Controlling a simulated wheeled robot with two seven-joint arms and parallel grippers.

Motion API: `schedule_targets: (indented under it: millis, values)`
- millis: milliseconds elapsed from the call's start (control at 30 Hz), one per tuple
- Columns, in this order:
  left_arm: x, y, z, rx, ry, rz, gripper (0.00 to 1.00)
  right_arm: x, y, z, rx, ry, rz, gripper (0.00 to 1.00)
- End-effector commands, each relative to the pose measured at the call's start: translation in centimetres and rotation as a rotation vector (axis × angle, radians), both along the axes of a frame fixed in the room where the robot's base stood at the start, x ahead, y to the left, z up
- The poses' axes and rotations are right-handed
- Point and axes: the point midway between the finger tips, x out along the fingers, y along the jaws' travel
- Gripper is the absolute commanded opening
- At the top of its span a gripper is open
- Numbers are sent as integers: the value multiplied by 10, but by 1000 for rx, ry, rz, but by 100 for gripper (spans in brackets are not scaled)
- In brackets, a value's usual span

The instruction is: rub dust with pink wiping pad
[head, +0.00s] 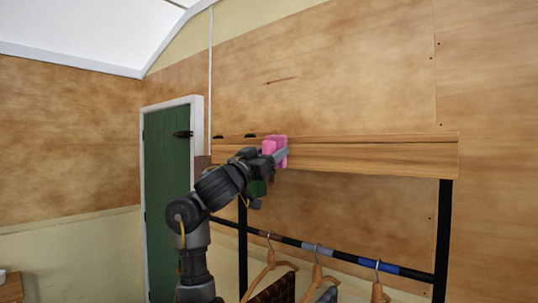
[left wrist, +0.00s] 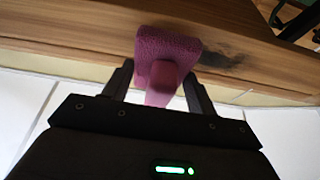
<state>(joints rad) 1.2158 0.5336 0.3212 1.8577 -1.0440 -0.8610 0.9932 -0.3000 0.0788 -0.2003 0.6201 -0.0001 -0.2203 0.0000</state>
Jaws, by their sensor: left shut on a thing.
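The pink wiping pad (head: 274,147) is at the shelf's front edge, left of the shelf's middle. My left gripper (head: 279,157) is shut on it. In the left wrist view the pad (left wrist: 166,47) has a flat block and a handle, with the handle between my two fingers (left wrist: 160,88). The block lies against or very close to the wooden shelf (left wrist: 60,32); I cannot tell if it touches. A dark dust smudge (left wrist: 226,55) shows on the wood right beside the pad. My right gripper is in neither view.
The wooden shelf (head: 380,157) stands on black posts (head: 442,235). Below it, a rail (head: 335,255) holds several wooden hangers (head: 317,277) and dark clothes. A green door (head: 166,195) is at left. Small dark items (head: 250,136) lie at the shelf's left end.

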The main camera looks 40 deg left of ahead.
Motion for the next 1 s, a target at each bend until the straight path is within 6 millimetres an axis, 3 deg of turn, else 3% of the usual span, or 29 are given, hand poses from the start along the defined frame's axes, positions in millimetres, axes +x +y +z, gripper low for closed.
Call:
schedule_targets:
  millis: [767,1000]
  values:
    - [14,0,0,0,0,-1,39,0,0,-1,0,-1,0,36]
    - [13,13,0,0,1,1,39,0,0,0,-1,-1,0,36]
